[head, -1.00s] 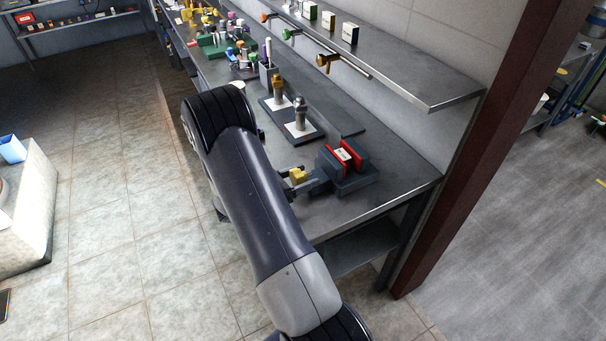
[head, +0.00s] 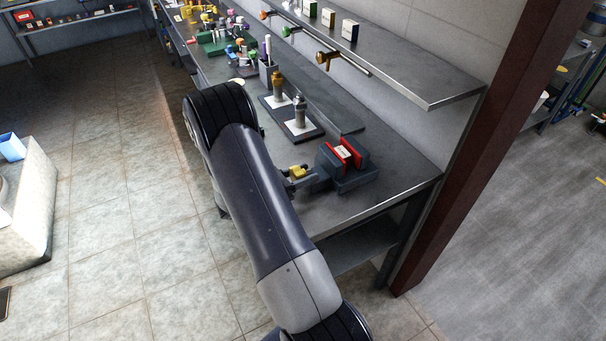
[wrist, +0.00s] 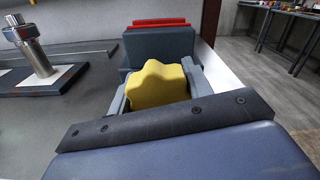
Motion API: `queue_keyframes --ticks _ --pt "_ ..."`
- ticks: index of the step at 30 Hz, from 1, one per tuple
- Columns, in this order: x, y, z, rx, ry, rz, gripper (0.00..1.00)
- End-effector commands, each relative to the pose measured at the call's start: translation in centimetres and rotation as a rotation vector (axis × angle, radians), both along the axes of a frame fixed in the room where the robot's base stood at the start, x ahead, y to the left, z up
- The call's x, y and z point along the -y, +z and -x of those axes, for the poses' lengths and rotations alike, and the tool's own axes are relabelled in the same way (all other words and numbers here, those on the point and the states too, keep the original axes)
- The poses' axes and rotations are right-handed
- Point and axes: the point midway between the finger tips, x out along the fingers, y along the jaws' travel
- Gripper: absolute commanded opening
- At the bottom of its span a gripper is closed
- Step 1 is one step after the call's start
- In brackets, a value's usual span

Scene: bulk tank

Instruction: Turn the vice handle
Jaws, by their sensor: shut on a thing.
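The vice (head: 343,166) is dark grey with red jaw faces and sits near the right end of the bench. A pale block (head: 345,153) is between its jaws. The yellow lobed handle (head: 298,172) is on the vice's left side. In the wrist view the handle (wrist: 158,86) fills the space between my fingers, with the vice body (wrist: 158,48) and a red jaw edge behind it. My gripper (wrist: 155,92) is shut on the handle, one finger on each side. In the head view my arm hides most of the gripper.
A dark board (head: 305,132) with two upright metal posts stands left of the vice. A shelf (head: 420,85) runs above the bench's back edge, with hooks and small boxes. Bare bench top (head: 395,180) lies to the right of the vice.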

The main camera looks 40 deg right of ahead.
Motion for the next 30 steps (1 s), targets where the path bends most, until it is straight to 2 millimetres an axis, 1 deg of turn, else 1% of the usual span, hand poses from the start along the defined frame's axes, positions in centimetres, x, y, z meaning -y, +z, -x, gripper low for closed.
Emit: queue_keyframes --ticks 5,12,23,24,30 --pt "0.01 -0.50 -0.07 0.105 0.000 0.025 0.25" --pt "0.01 -0.24 -0.08 0.245 0.000 0.059 0.25" --pt "0.00 0.01 -0.05 0.264 0.001 0.063 0.25" --pt "0.00 0.01 -0.05 0.264 0.001 0.063 0.50" --pt "0.01 0.00 -0.06 0.263 0.000 0.063 0.66"
